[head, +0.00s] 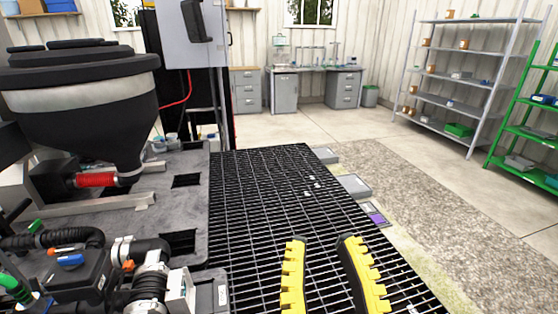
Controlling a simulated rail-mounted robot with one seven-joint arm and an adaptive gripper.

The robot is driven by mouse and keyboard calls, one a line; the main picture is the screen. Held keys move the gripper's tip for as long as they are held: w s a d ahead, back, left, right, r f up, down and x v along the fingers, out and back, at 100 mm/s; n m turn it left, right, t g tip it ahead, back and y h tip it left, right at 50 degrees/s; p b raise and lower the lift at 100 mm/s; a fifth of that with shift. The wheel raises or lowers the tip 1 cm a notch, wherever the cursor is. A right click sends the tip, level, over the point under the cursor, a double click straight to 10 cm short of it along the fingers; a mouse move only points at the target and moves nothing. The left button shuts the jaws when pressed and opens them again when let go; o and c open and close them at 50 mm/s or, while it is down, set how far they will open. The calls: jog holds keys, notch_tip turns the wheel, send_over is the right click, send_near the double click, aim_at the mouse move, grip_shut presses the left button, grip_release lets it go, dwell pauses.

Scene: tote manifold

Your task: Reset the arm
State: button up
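My gripper (322,243) shows at the bottom edge of the head view as two yellow ridged fingers with dark sides. The fingers are apart and stand over the black grating, with bare grating visible between them. Nothing is held between them. The rest of my arm is out of view below the frame.
A large black hopper (88,98) stands on a grey platform (185,222) at left, with hoses and fittings (150,280) in front. A grey cabinet (190,38) rises behind. The black grating (265,195) is mostly clear. Shelves (470,75) and a workbench (313,70) are farther back.

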notch_tip(320, 180, up, 44)
jog(key=p, duration=4.1)
jog(key=shift+r+p, duration=0.25)
jog(key=shift+p, duration=0.05)
